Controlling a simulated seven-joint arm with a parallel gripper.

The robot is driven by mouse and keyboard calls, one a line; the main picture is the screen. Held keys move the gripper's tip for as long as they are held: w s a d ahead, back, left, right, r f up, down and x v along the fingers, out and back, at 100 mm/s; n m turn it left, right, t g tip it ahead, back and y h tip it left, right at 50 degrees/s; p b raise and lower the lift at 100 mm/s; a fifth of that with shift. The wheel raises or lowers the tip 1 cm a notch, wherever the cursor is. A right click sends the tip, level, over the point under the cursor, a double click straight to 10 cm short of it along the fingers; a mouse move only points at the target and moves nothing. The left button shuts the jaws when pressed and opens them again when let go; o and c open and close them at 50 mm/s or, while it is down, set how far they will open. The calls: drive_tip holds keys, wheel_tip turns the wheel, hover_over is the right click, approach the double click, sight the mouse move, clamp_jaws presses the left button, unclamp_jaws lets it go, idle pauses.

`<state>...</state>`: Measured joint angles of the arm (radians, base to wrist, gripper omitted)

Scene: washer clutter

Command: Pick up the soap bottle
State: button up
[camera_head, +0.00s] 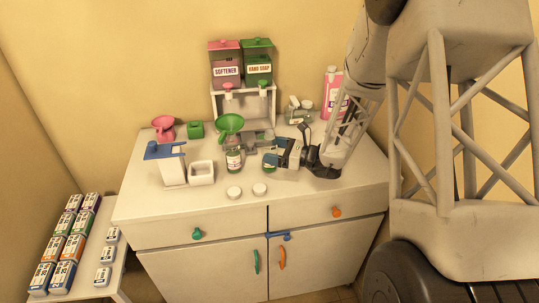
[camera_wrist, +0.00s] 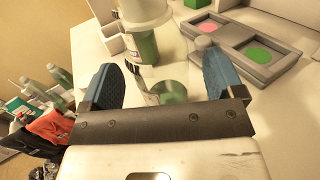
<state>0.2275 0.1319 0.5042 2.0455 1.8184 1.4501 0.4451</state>
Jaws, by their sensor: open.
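My gripper (camera_head: 272,156) is open, low over the cabinet top, pointing left. In the wrist view, its blue fingers (camera_wrist: 158,68) stand apart on either side of a clear bottle with green at its base (camera_wrist: 174,92). I cannot tell whether either finger touches it. In the head view, a small green part of this bottle (camera_head: 269,164) shows at the fingers, which hide most of it. I cannot tell for sure which bottle is the soap bottle.
Pink softener (camera_head: 226,60) and green hand soap (camera_head: 258,60) dispensers stand at the back, above a grey tray (camera_wrist: 238,47). A pink bottle (camera_head: 331,95) stands at the back right. A pump container (camera_head: 172,166), white box (camera_head: 202,173) and two white caps (camera_head: 234,192) lie left and in front.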

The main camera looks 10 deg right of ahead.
drive_tip(key=shift+x, duration=1)
drive_tip(key=c, duration=1.1)
drive_tip(key=shift+o, duration=0.2)
drive_tip(key=shift+r, duration=0.15)
drive_tip(key=shift+r, duration=4.9)
